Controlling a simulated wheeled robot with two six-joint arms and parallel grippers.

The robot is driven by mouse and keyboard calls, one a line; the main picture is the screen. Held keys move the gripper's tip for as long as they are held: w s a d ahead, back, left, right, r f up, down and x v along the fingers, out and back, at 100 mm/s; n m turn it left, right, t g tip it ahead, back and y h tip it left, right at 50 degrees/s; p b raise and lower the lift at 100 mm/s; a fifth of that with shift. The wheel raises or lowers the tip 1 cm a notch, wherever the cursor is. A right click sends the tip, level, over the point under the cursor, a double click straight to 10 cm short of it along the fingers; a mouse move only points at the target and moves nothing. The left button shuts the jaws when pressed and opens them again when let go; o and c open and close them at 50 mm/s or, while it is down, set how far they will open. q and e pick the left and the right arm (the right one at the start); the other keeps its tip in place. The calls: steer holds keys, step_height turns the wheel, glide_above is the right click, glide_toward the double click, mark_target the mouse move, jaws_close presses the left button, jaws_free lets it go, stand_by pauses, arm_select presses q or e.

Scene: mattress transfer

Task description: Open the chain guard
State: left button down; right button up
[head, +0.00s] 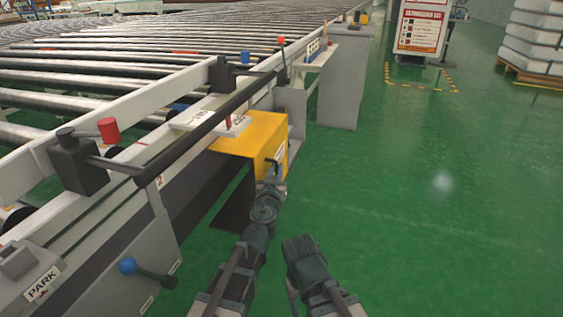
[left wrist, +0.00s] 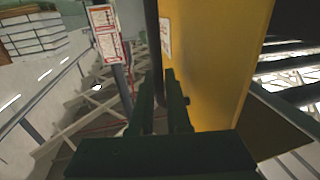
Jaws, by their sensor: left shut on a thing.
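The yellow chain guard (head: 252,133) sits against the side of the roller conveyor, its top and right faces showing. It also fills the middle right of the left wrist view (left wrist: 213,60). My left gripper (head: 273,170) is at the guard's right face, shut on its dark handle. In the left wrist view the fingers (left wrist: 168,88) stand beside the yellow face, with a dark bar (left wrist: 154,45) running up between them. The fingers hide much of the grip. My right gripper (head: 300,247) hangs over the green floor, apart from the guard; its jaws are too unclear to read.
A blue-knobbed lever (head: 128,266) and a PARK plate (head: 42,284) are lower left. A grey cabinet (head: 343,80) stands beyond the guard.

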arm_select(q)
steer(key=shift+s+a, duration=0.2)
steer(key=shift+s, duration=0.4)
steer(key=c, duration=1.2)
jaws_free()
steer(key=shift+o, duration=0.2)
